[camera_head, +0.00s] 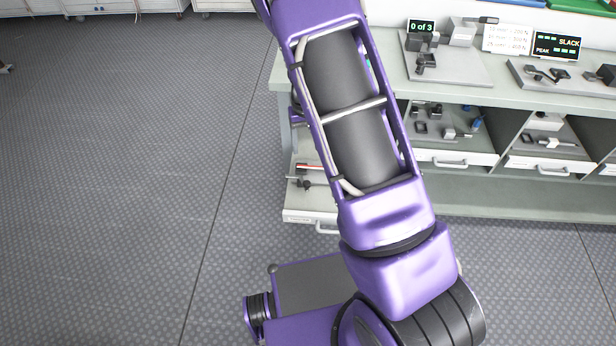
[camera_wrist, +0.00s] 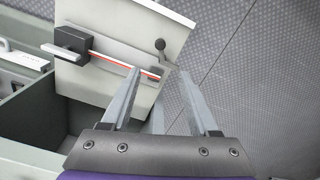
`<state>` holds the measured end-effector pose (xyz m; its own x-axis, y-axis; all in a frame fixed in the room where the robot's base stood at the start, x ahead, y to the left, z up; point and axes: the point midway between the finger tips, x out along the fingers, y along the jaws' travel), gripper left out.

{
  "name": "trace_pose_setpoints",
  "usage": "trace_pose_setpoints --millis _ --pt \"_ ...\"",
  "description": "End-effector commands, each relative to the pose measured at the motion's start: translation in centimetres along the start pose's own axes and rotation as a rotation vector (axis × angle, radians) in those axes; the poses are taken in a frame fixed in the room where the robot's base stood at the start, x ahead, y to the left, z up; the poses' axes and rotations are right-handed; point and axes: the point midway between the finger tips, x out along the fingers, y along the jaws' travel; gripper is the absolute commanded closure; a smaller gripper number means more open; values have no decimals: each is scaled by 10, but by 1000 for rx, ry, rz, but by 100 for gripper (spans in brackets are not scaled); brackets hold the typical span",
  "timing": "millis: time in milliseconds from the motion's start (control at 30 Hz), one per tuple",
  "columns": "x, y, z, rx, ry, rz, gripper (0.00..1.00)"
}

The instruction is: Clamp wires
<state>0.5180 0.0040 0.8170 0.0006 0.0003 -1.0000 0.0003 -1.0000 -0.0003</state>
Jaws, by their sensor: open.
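A thin wire with a red and white stripe (camera_wrist: 108,60) lies across a light grey board (camera_wrist: 120,22) in the wrist view. At its left end is a black block (camera_wrist: 72,44) with a pale handle. Near its right end stands a dark lever with a round knob (camera_wrist: 160,45). My gripper (camera_wrist: 158,72) is open over the board's right end, with its left fingertip overlapping the wire in the picture. I cannot tell whether they touch. In the head view the wire (camera_head: 309,167) shows low at the left of the bench, and my arm hides the gripper.
A bench (camera_head: 480,97) carries a fixture by a "0 of 3" display (camera_head: 421,26), a card of force values (camera_head: 507,39) and a "SLACK / PEAK" display (camera_head: 556,46). Trays of parts (camera_head: 440,135) sit beneath. The floor (camera_head: 120,180) at left is clear.

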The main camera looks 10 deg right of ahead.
Motion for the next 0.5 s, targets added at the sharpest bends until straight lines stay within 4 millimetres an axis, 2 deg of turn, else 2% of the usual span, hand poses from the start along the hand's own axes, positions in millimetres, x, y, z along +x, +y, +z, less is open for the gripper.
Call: trace_pose_setpoints --millis 167,500 --pt "22 0 1 1 -5 -1 39" --pt "95 1 2 2 -6 0 39"
